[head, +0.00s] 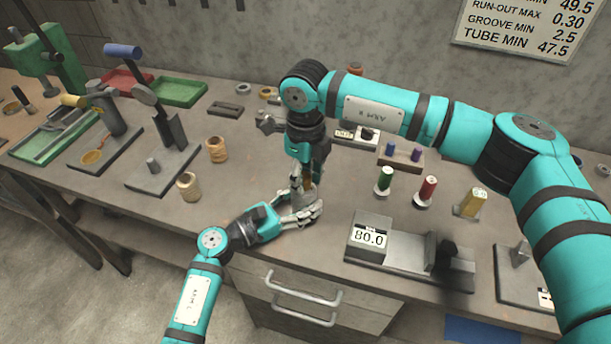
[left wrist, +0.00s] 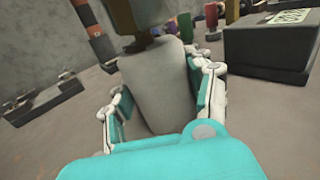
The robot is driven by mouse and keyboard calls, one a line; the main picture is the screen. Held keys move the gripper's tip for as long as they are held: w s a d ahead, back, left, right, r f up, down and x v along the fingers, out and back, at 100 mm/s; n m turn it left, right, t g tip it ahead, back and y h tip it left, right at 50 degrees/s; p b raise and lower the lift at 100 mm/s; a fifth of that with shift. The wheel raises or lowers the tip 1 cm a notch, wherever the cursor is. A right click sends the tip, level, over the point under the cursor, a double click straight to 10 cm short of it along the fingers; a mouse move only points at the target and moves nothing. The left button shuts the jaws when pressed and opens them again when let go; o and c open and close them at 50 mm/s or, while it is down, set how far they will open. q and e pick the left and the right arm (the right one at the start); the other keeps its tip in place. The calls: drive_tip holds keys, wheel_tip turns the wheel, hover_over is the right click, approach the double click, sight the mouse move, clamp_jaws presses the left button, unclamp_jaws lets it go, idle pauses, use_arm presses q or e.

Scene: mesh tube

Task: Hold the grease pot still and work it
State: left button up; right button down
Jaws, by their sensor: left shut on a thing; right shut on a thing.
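The grease pot (left wrist: 158,85) is a pale grey, rounded body standing on the bench, large in the left wrist view. My left gripper (head: 303,215) is shut around its sides, low over the bench near the front edge; its fingers also show on both sides of the pot in the left wrist view (left wrist: 165,105). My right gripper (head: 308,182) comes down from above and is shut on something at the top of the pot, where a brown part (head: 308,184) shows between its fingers. In the head view the fingers hide most of the pot.
A gauge block reading 80.0 (head: 369,238) stands right of the pot. Green (head: 384,179), red (head: 427,189) and yellow (head: 470,203) pieces stand behind it. Tan rolls (head: 189,187) and lever fixtures (head: 165,160) are to the left. Bare bench lies between the rolls and my left gripper.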

sight(306, 176)
use_arm(q)
drive_tip(key=shift+d, duration=0.1)
use_arm(e)
drive_tip(key=c, duration=0.9)
unclamp_jaws()
drive_tip(key=shift+c, duration=0.2)
drive_tip(key=shift+r, duration=0.1)
wheel_tip(306, 176, up, 12)
use_arm(q)
drive_tip(key=o, duration=1.5)
